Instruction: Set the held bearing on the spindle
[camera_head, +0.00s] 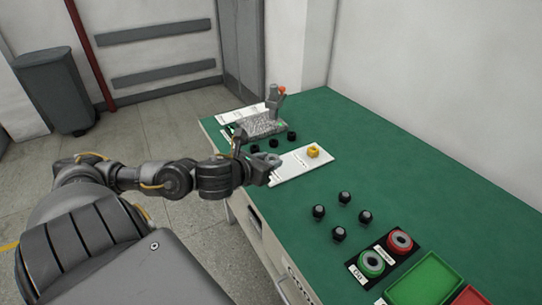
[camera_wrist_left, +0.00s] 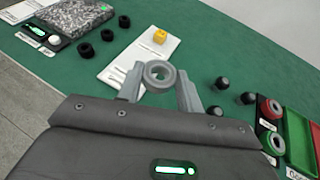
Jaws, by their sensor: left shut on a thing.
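My left gripper (camera_head: 268,163) reaches over the near edge of the green table. In the left wrist view its two fingers (camera_wrist_left: 160,82) are shut on a grey ring-shaped bearing (camera_wrist_left: 160,87), its hole facing the camera. The bearing is held in front of the white sheet (camera_head: 290,170); its height above the table is hard to tell. I cannot tell for sure which part is the spindle. My right gripper is not in view.
A speckled stone plate (camera_head: 262,126) with an orange-topped stand (camera_head: 277,100) is at the table's far end, several black rings (camera_wrist_left: 86,49) beside it. Several black knobs (camera_head: 344,197), red and green ringed holders (camera_head: 399,242) and a green tray (camera_head: 428,280) lie nearer.

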